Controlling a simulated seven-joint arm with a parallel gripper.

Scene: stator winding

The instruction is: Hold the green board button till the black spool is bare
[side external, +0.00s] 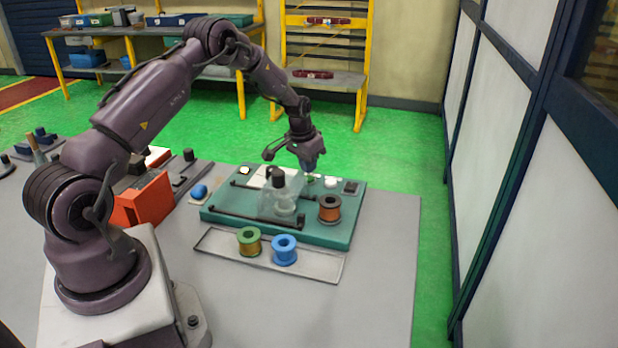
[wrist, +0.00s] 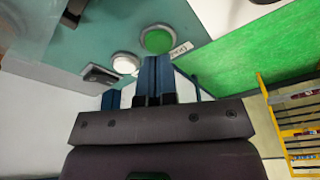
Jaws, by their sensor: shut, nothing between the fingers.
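The teal board (side external: 225,217) lies on the grey table. The black spool (side external: 330,208) stands near its right front corner, with copper-brown wire around it between dark flanges. The green button (wrist: 158,40) is round with a pale rim; in the side view only a little green (side external: 310,178) shows under the fingers. My gripper (side external: 309,170) points down over the board's back part, shut and empty. In the wrist view its blue fingertips (wrist: 154,60) lie right by the green button's near rim. I cannot tell whether they touch it. The spool is not visible in the wrist view.
A white button (side external: 330,182) and a black box (side external: 351,187) sit right of the green button. A clear-looking winding fixture (side external: 279,198) stands mid-board. A tray (side external: 220,247) in front holds a green spool (side external: 249,241) and a blue spool (side external: 284,249). The table's right side is clear.

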